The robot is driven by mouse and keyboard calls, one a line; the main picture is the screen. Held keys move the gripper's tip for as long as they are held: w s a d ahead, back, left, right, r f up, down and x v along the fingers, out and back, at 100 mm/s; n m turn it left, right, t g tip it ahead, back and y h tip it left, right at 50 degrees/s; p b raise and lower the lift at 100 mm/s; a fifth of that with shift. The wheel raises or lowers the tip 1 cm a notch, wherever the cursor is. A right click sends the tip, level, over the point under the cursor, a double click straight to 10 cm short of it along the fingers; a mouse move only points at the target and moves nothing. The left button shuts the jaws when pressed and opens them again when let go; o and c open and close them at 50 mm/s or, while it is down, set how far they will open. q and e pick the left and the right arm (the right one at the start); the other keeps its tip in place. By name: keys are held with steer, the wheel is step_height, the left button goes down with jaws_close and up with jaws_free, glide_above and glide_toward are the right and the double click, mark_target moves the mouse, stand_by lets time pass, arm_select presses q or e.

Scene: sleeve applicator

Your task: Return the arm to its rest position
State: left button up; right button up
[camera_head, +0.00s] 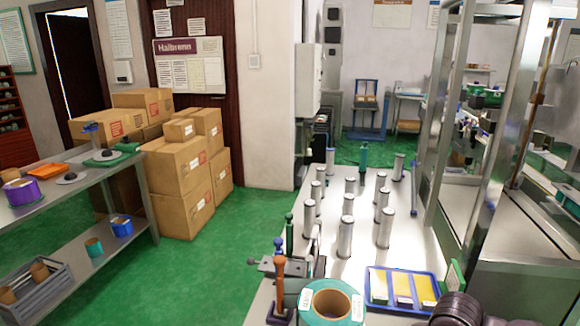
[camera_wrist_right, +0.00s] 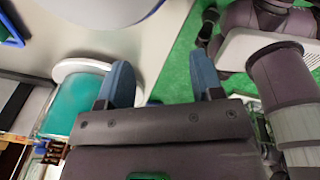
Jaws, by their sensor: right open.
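My right gripper (camera_wrist_right: 162,82) shows in the right wrist view with its two blue fingertips spread apart. Nothing is between them; past them lie the light table surface and the green floor. In the head view only a dark section of my right arm (camera_head: 458,309) shows at the bottom right, and its fingers are out of sight there. A teal and white roll (camera_wrist_right: 78,110) is left of the fingers in the wrist view, apart from them as far as I can tell. My left gripper is not in view.
Several metal cylinders (camera_head: 345,238) stand upright on the bench. A blue tray (camera_head: 375,304) with yellow items and a teal roll with a brown core (camera_head: 332,304) lie near its front. A metal frame (camera_head: 495,150) rises at right. Cardboard boxes (camera_head: 176,184) are stacked at left beside open green floor (camera_head: 190,275).

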steer(key=s+a+f+m+t+y, duration=0.1)
steer(key=s+a+f+m+t, duration=0.2)
steer(key=s+m, duration=0.55)
steer(key=s+d+m+h, duration=0.3)
steer(key=s+d+m, duration=0.3)
steer(key=s+m, duration=0.6)
steer(key=w+f+t, duration=0.7)
steer(key=f, duration=0.4)
steer(key=shift+d+n, duration=0.15)
steer(key=shift+n, duration=0.3)
